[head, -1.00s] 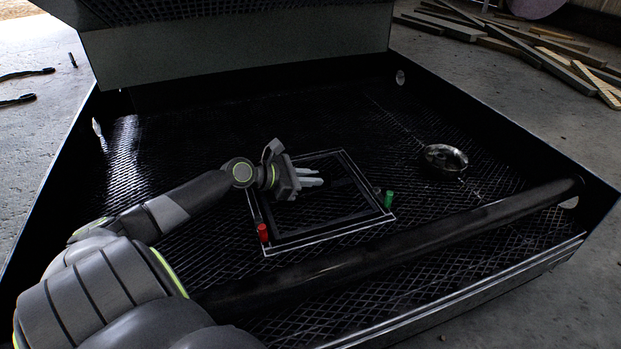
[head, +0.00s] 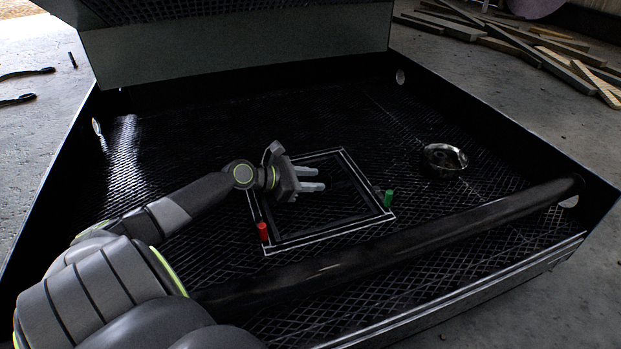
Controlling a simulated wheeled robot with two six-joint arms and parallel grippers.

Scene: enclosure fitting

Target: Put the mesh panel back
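A dark square frame (head: 352,218), which looks like the mesh panel, lies inside a white-outlined square (head: 330,235) on the black mesh floor. I cannot tell whether it is seated flush. My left gripper (head: 311,180) is over its upper-left part, with two pale fingers apart and nothing seen between them. Whether the fingers touch the frame is unclear. A red peg (head: 263,232) stands at the outline's left edge and a green peg (head: 389,199) at its right edge. My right gripper is not in view.
A dark enclosure with raised side walls (head: 520,135) surrounds the floor. A thick black bar (head: 420,240) crosses the front. A round metal dish (head: 444,160) sits to the right. Wooden planks (head: 540,50) lie outside at the upper right.

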